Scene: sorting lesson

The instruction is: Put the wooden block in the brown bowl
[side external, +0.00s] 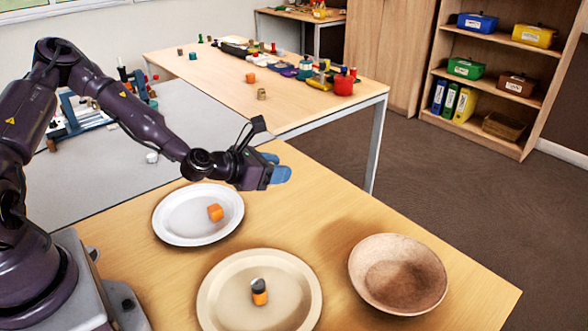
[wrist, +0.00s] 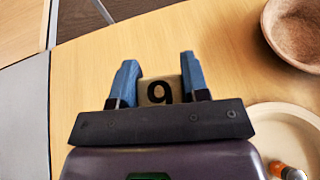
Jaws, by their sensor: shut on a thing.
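My gripper (side external: 274,172) is in the air over the far part of the near table, beyond the white plate. In the wrist view, its two blue fingers (wrist: 159,72) are shut on a light wooden block (wrist: 159,91) marked with a black 9. The block is hidden in the side view. The brown bowl (side external: 398,282) stands on the table at the right of the side view and looks empty. It also shows, cut off, at the top right of the wrist view (wrist: 300,35). My gripper is well apart from the bowl.
A white plate (side external: 175,215) holds an orange cube (side external: 215,212). A beige plate (side external: 225,300) holds an orange and dark piece (side external: 259,291). Bare tabletop (side external: 310,215) lies between my gripper and the bowl. A second table (side external: 215,70) with several small objects stands behind.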

